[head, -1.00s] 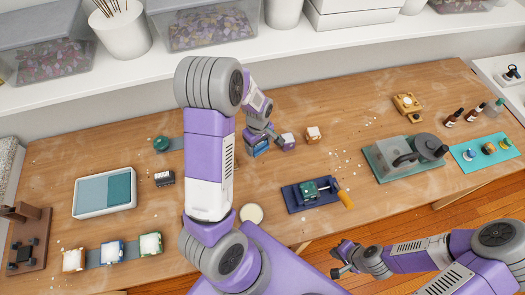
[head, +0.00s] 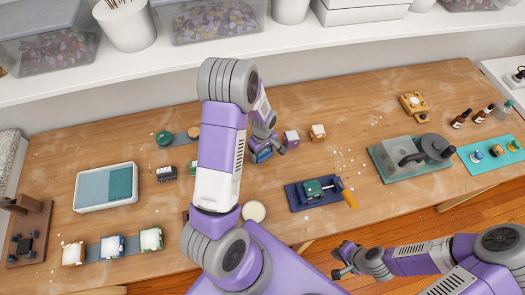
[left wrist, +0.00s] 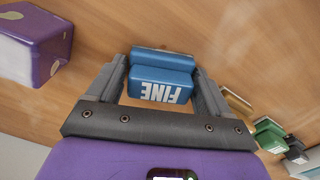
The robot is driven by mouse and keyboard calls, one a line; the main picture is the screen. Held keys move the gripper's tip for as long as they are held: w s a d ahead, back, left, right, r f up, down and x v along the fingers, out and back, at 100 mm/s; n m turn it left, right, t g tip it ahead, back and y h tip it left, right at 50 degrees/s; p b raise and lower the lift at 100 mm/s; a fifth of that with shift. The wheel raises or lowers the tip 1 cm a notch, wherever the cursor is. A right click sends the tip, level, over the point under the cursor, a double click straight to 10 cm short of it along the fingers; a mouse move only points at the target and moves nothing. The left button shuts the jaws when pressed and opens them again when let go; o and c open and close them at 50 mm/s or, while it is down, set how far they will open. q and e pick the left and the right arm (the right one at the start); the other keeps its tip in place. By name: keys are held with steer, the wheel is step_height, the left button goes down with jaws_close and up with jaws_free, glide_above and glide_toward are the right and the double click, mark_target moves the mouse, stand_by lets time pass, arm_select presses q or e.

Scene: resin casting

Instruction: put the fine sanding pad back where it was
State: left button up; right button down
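The fine sanding pad is a blue block with white "FINE" lettering (left wrist: 162,85). In the left wrist view it sits between the two fingers of my left gripper (left wrist: 162,78), which press against its sides. In the head view the pad (head: 260,155) is close over the table beside my left arm, with my left gripper (head: 266,147) on it. I cannot tell whether it touches the wood. In the left wrist view a tan block (left wrist: 237,102), a green block (left wrist: 270,135) and a dark grey block (left wrist: 298,155) form a row. My right gripper (head: 341,260) is at the table's front; its opening is unclear.
The dark grey block (head: 166,173) is to the left, near a white tray (head: 105,208). A dark blue tray (head: 295,200) lies in front. My left arm hides part of the table.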

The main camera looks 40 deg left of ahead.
arm_select(q)
steer(key=shift+o, duration=1.2)
steer(key=shift+r, duration=0.15)
steer(key=shift+r, duration=0.35)
step_height(320, 180, up, 12)
steer(key=p, duration=0.2)
steer(key=shift+f, duration=0.25)
